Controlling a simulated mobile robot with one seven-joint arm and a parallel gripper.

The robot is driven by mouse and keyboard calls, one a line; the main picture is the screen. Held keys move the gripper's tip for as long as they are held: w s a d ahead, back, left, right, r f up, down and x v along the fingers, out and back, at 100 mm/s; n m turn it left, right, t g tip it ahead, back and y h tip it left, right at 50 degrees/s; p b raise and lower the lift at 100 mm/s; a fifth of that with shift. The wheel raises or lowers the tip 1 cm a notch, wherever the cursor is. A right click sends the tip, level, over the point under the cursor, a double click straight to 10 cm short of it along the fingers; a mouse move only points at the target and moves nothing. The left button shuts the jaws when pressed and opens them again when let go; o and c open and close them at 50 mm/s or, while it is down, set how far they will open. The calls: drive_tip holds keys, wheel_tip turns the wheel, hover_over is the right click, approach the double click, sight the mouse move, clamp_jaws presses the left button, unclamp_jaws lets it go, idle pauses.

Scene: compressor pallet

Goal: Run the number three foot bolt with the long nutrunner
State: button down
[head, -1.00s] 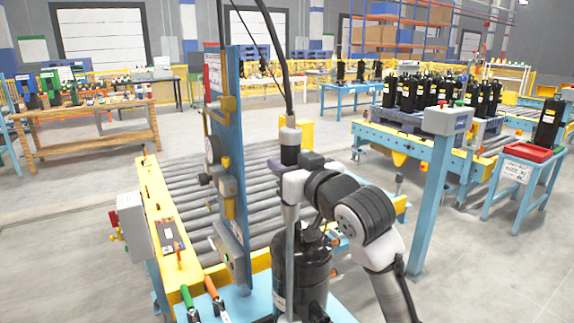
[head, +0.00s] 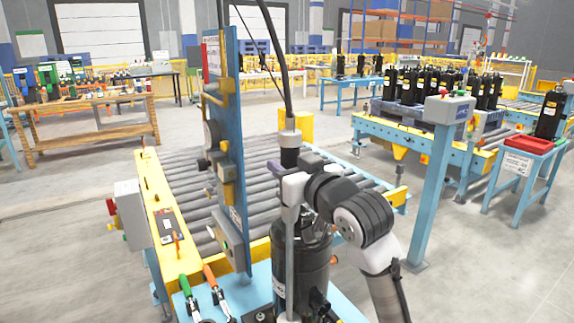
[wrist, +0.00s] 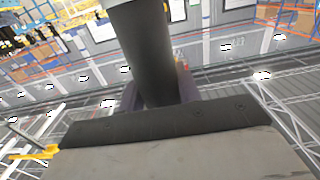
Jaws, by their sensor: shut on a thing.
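My gripper (head: 291,178) is shut around the dark upper body of the long nutrunner (head: 289,157), which hangs upright from a thick black cable. Its grey shaft (head: 290,260) runs down in front of the black compressor (head: 316,262). In the wrist view the dark nutrunner body (wrist: 150,55) stands between my fingers. The shaft's lower end is at the bottom of the head view. The number three foot bolt is not visible, so I cannot tell whether the shaft touches it.
A blue upright tool panel (head: 232,150) stands close left of the nutrunner. A roller conveyor (head: 190,195) lies behind. Tools with green and orange handles (head: 185,287) are at front left. A blue post (head: 432,195) stands right. Open floor (head: 490,265) lies at right.

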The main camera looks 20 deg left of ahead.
drive_tip(key=shift+f+b, duration=1.25)
drive_tip(key=shift+f, duration=0.45)
idle(2.8)
